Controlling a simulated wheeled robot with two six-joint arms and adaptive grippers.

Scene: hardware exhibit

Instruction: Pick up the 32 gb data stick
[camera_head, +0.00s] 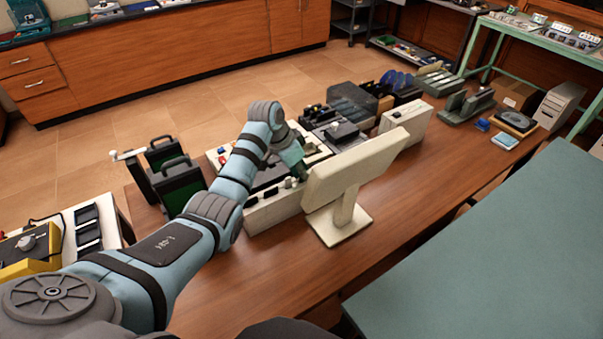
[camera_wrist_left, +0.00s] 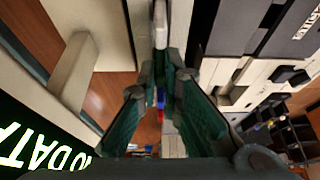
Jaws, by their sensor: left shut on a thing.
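My left gripper (camera_head: 297,170) reaches over the desk, just behind the cream monitor. In the left wrist view its teal fingers (camera_wrist_left: 160,62) come together on a small narrow pale grey-and-white stick (camera_wrist_left: 160,28), which I take as the data stick. Its label cannot be read. In the head view the stick is hidden by the gripper and the monitor. My right gripper is not in view.
The cream monitor (camera_head: 352,168) stands close to the right of my left gripper. Dark green cases (camera_head: 180,185) stand to its left. Several devices, including a cream box (camera_head: 405,122), crowd the desk behind. The wooden desk front (camera_head: 285,270) is clear.

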